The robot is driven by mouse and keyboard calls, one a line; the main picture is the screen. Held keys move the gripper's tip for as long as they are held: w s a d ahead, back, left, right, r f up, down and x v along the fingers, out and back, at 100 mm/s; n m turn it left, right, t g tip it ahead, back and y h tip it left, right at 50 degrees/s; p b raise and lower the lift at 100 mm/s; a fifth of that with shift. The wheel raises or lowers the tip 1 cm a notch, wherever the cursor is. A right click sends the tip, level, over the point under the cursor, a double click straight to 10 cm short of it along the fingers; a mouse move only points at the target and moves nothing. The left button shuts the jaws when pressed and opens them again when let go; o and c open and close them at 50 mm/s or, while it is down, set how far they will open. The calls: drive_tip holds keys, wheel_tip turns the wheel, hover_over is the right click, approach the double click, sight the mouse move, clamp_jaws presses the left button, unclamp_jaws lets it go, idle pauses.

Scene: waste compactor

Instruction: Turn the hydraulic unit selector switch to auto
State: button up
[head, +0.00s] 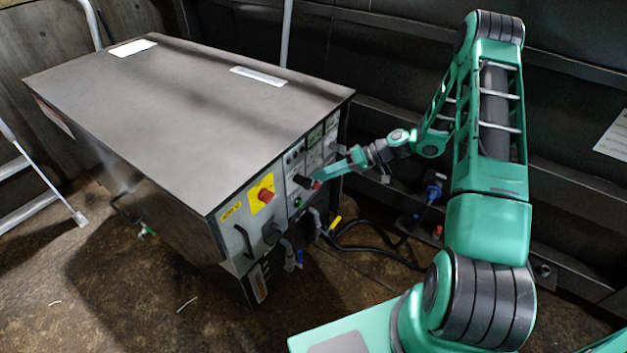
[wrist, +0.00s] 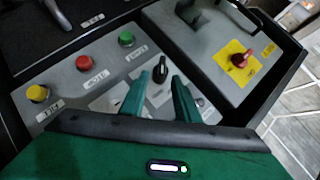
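The selector switch is a black rotary knob on a light plate on the grey control panel; it shows in the wrist view (wrist: 160,69). Its handle stands roughly upright in that view, and the lettering around it is too small to read. My gripper (wrist: 160,80) is open, with one green finger to each side of the knob and visible gaps between. The fingertips are close to the knob, but I cannot tell if they reach around it. In the head view my gripper (head: 323,178) is at the panel front and partly hides the controls there.
Yellow (wrist: 38,93), red (wrist: 83,62) and green (wrist: 126,39) buttons line the panel left of the knob. A red rotary switch (wrist: 239,60) on a yellow plate is to the right. A ladder leg stands at the left.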

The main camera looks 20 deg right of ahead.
drive_tip(key=v, duration=0.5)
drive_tip(key=shift+d, duration=0.1)
drive_tip(key=shift+r, duration=0.15)
drive_tip(key=s+d+r+m+g+h, duration=0.25)
drive_tip(key=s+d+r+h, duration=0.2)
drive_tip(key=s+r, duration=0.7)
drive_tip(key=s+d+r+m+g+h, duration=0.1)
drive_tip(key=s+d+r+m+h, duration=0.25)
drive_tip(key=s+r+h, duration=0.75)
drive_tip(key=s+r+m+y, duration=0.1)
drive_tip(key=s+m+y, duration=0.2)
drive_tip(key=s, duration=1.1)
drive_tip(key=shift+s+a+m+y, duration=0.3)
drive_tip(key=shift+s+a+y, duration=0.1)
drive_tip(key=shift+y, duration=0.15)
